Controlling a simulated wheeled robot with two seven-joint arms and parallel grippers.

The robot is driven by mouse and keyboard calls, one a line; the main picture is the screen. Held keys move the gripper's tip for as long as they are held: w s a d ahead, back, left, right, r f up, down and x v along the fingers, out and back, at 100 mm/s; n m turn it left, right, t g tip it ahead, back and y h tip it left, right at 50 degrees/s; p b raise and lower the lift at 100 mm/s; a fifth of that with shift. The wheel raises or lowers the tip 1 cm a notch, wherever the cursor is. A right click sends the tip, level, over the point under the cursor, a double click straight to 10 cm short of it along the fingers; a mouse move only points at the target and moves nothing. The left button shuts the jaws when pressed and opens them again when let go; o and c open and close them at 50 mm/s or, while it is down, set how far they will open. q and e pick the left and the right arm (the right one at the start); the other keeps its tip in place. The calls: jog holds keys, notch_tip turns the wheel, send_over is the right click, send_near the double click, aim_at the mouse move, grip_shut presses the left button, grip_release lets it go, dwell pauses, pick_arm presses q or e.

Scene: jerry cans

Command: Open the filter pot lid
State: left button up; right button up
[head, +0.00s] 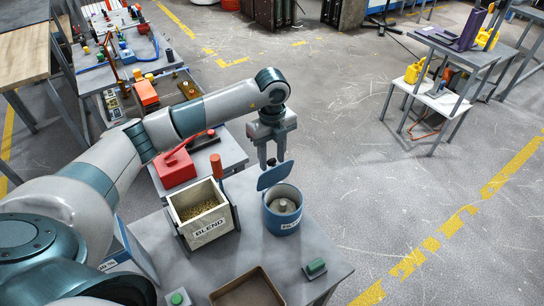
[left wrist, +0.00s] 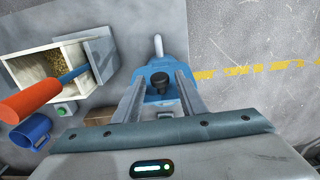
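The blue filter pot (head: 283,218) stands on the grey table in the head view, with a pale round piece showing inside. Its blue lid (head: 275,175) is raised and tilted steeply at the far rim, so the pot mouth is uncovered. My left gripper (head: 271,163) points down just above and behind the lid. In the left wrist view the fingers of my left gripper (left wrist: 161,78) are apart, on either side of a blue part with a black knob (left wrist: 159,82); I see gaps beside the knob. Whether a finger touches the lid is unclear. My right gripper is not in view.
A pale bin marked BLEND (head: 208,229) with grain and a red-handled tool (head: 216,165) stands left of the pot. A green block (head: 316,267) and a brown tray (head: 247,292) are nearer. A red device (head: 177,168) sits behind left. Floor lies open to the right.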

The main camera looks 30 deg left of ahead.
pick_arm(q)
grip_shut()
jog(key=a+h+b, duration=0.1)
jog(key=w+a+g+h, duration=0.1)
jog(key=a+b, duration=0.1)
jog(key=shift+w+f+g+h+b, duration=0.3)
jog(key=shift+w+h, duration=0.1)
jog(key=shift+o, duration=1.1)
grip_release()
jog(key=shift+r, duration=0.1)
